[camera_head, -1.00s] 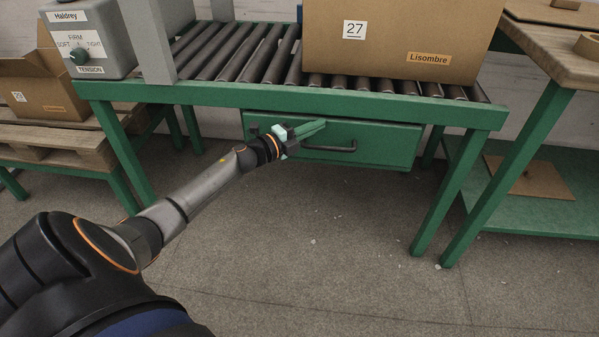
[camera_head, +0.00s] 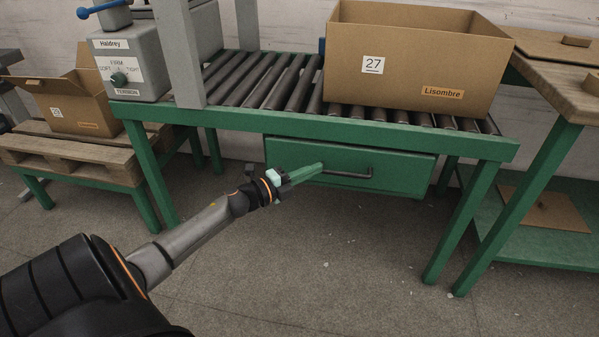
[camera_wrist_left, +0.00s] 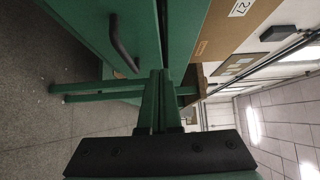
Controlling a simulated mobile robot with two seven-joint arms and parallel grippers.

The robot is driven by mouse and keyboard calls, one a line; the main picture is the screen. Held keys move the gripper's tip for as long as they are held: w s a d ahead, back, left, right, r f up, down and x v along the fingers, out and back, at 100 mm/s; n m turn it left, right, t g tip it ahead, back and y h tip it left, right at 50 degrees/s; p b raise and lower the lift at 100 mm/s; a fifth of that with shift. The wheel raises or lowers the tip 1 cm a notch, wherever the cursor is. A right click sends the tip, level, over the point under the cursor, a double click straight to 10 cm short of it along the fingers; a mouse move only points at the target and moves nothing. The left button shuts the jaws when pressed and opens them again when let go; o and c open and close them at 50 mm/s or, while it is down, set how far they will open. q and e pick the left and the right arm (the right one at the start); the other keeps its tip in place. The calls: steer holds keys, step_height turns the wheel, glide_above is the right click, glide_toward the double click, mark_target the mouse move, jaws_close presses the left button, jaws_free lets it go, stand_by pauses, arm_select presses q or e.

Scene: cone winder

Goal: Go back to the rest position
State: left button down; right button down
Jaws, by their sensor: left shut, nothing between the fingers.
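My left gripper (camera_head: 318,168) is in front of the green drawer (camera_head: 400,172) under the roller table. Its green fingers are together with nothing between them, and in the head view they overlap the drawer front near the left end of the dark handle (camera_head: 348,175). In the left wrist view the closed fingers (camera_wrist_left: 159,75) point away from the camera, and the handle (camera_wrist_left: 122,45) is to their left, apart from them. My right gripper is in neither view.
A cardboard box (camera_head: 410,75) labelled 27 stands on the rollers. A grey tension unit (camera_head: 130,62) is at the left end. An open box (camera_head: 75,105) sits on a pallet at left. A wooden-topped table (camera_head: 560,85) is at right. The floor in front is clear.

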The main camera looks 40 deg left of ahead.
arm_select(q)
steer(key=shift+p+v, duration=0.35)
steer(key=shift+v, duration=1.5)
